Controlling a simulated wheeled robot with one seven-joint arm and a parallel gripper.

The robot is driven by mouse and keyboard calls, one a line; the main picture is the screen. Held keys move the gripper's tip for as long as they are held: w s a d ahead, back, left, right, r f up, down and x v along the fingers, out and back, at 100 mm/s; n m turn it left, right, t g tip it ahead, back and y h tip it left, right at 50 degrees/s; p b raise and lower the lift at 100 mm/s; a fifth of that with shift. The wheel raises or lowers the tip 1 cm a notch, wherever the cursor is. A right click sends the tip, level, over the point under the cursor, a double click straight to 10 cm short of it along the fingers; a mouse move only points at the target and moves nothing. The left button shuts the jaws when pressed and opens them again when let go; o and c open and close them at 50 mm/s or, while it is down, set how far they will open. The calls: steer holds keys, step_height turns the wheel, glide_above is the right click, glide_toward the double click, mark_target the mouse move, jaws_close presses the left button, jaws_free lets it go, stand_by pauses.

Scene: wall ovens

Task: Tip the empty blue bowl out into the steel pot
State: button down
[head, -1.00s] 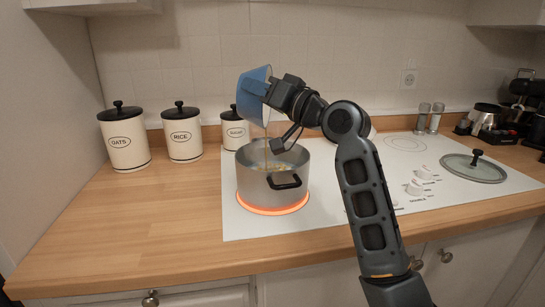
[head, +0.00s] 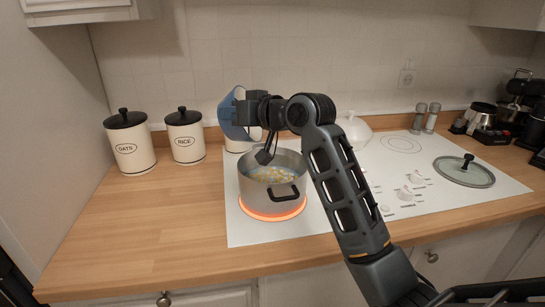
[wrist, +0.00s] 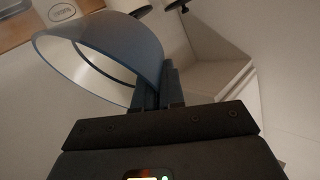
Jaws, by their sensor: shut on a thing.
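The blue bowl (head: 226,116) is tipped steeply on its side above the back left of the steel pot (head: 253,197). My gripper (head: 241,110) is shut on the bowl's wall. The wrist view shows the bowl (wrist: 125,45) pinched between the fingers (wrist: 158,88), with part of its pale inside visible and no contents seen there. The pot stands upright on a glowing orange burner (head: 272,215) and holds pale yellow pieces (head: 272,174) in liquid. No stream shows between bowl and pot.
Cream canisters marked OATS (head: 131,150) and RICE (head: 186,140) stand left of the pot; another is partly hidden behind the bowl. A glass lid (head: 464,172) lies on the right of the white cooktop. The wooden counter (head: 150,225) at front left is clear.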

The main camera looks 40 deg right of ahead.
steer(key=p, duration=0.1)
steer(key=w+a+g+p, duration=0.1)
steer(key=shift+f+n+g+h+p, duration=0.15)
steer(key=shift+n+g+h+p, duration=0.15)
steer(key=shift+n+p, duration=0.1)
steer(key=w+a+f+n+g+h, duration=0.3)
steer(key=w+a+f+g, duration=0.3)
steer(key=w+f+g, duration=0.2)
steer(key=shift+w+f+n+g+h+b, duration=0.2)
steer(key=shift+f+n+g+h+b, duration=0.15)
steer(key=shift+f+h, duration=0.5)
step_height(320, 180, up, 6)
steer(key=shift+f, duration=0.1)
